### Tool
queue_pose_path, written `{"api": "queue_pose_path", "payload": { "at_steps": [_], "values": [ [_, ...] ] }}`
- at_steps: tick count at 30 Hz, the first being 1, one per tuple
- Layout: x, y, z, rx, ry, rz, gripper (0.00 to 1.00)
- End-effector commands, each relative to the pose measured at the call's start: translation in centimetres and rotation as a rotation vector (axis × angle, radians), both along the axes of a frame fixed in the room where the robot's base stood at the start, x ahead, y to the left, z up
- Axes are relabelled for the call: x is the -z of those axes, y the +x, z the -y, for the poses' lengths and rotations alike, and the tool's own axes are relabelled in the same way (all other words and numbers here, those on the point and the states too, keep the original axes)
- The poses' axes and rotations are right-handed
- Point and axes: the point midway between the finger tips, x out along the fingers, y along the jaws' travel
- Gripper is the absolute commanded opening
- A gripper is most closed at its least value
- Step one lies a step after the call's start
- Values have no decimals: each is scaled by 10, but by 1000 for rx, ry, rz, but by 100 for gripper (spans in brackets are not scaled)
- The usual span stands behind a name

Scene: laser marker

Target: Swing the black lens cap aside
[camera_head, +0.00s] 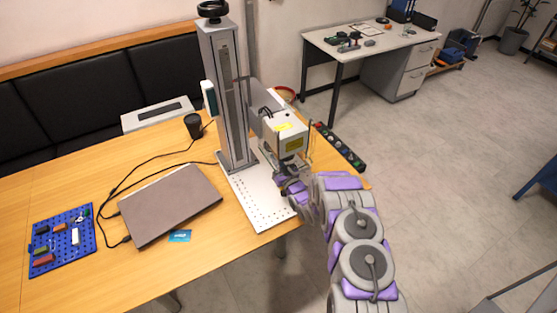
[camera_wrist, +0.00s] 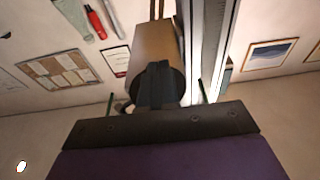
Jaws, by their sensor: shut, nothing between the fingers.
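The laser marker's white head (camera_head: 283,134), with a yellow label, hangs from a tall grey column (camera_head: 228,95) over a perforated white base plate (camera_head: 262,205). My gripper (camera_head: 284,182) is just below the head, at the end of my purple and grey arm. In the wrist view my gripper (camera_wrist: 157,82) has its dark fingers together and empty. They overlap the dark end of a brownish housing (camera_wrist: 155,40). The black lens cap cannot be told apart from the dark fingers and shadow there. Whether the fingers touch it cannot be told.
A dark strip with coloured parts (camera_head: 340,147) lies right of the head. Open floor (camera_head: 460,150) lies to the right.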

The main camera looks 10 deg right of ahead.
Motion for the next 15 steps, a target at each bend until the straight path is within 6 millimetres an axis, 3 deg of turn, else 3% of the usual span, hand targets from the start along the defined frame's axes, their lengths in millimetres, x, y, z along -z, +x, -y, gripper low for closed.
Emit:
{"api": "queue_pose_path", "payload": {
  "at_steps": [15],
  "values": [
    [0, 19, -6, -7, 1, 1, 0]
  ]
}}
